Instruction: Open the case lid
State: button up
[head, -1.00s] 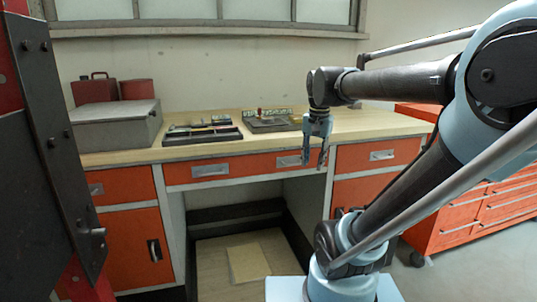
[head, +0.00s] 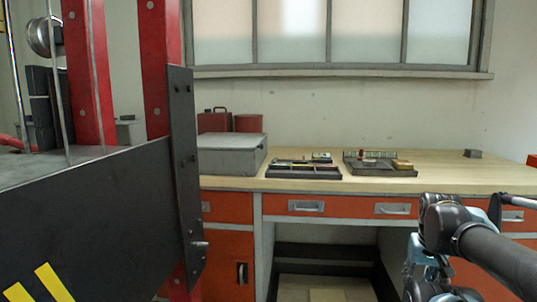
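A grey case (head: 228,156) with its lid shut lies on the left part of the wooden workbench (head: 450,178). Its right part shows clearly, and its left end is cut off by the black plate in front. My gripper (head: 422,275) is at the lower right of the head view, in front of the bench drawers and below the bench top. It is well to the right of the case and apart from it. Its fingers point down, small and partly overlapped by my arm, so their opening is unclear. I see nothing held in it.
A red-posted frame with a black plate (head: 185,170) stands close on the left, partly in front of the case. Two trays of small parts (head: 303,171) (head: 380,165) lie right of the case. Red cans (head: 248,123) stand behind it. The bench's right part is mostly clear.

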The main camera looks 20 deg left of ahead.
aim_at(206, 141)
jog(key=u, duration=1.2)
